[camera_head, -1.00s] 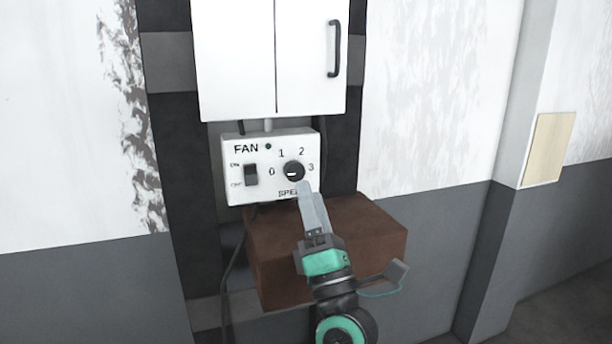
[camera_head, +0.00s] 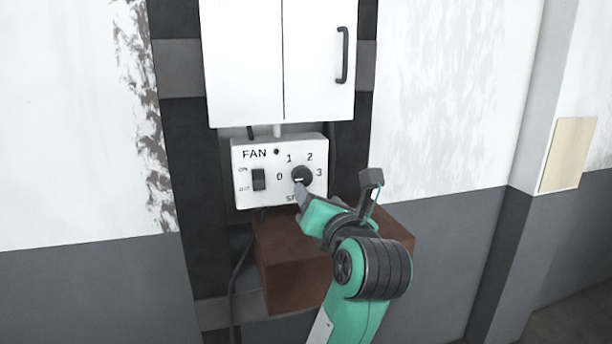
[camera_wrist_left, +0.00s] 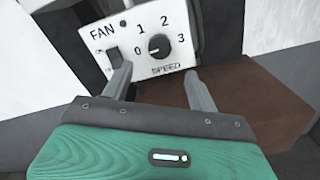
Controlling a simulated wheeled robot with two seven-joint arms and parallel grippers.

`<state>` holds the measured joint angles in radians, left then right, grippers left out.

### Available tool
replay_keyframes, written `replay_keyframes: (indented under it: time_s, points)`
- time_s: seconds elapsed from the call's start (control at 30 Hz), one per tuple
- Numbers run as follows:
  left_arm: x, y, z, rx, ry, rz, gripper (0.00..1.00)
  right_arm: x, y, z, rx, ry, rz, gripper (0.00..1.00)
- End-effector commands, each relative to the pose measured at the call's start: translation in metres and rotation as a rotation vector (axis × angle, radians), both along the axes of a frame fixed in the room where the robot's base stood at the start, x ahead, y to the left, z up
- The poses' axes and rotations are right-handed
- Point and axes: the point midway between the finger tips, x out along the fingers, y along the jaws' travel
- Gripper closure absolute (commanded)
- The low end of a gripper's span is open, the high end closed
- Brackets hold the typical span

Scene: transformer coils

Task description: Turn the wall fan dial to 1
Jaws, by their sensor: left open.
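The white fan control box (camera_head: 240,185) hangs on the wall, with a black round speed dial (camera_head: 302,175) among the numbers 0, 1, 2 and 3. In the left wrist view the dial (camera_wrist_left: 160,46) has a short white mark on its left side, towards 0. My left gripper (camera_head: 303,196) is just in front of and below the dial in the head view. In the left wrist view its two fingers (camera_wrist_left: 157,76) are spread apart and empty, below the dial on either side, and do not touch it. My right gripper is not in view.
A black rocker switch (camera_head: 259,180) sits left of the dial on the box. A white cabinet (camera_head: 240,70) with a black handle is above. A brown block (camera_head: 290,265) juts out below, behind my arm. A dark cable (camera_head: 236,290) hangs at the left.

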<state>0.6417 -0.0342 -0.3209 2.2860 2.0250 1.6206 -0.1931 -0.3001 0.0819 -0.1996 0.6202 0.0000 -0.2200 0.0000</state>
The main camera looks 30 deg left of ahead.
Motion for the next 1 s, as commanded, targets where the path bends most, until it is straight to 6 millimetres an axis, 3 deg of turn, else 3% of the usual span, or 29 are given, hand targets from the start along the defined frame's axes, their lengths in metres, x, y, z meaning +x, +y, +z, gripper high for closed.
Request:
replay_keyframes:
  time_s: [0.4, 0.6, 0.9, 1.0]
  points:
    - [0.051, 0.061, 0.003, 0.003, 0.002, 0.004, 0.41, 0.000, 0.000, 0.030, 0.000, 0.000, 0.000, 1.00]
    - [0.061, 0.072, 0.001, 0.002, 0.001, 0.002, 0.41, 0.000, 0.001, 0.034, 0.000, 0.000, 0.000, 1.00]
    - [0.062, 0.074, 0.000, 0.000, 0.000, 0.001, 0.41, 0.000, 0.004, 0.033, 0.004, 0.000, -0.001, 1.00]
    - [0.062, 0.074, 0.000, 0.000, 0.000, 0.001, 0.60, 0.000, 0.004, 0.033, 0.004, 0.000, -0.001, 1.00]
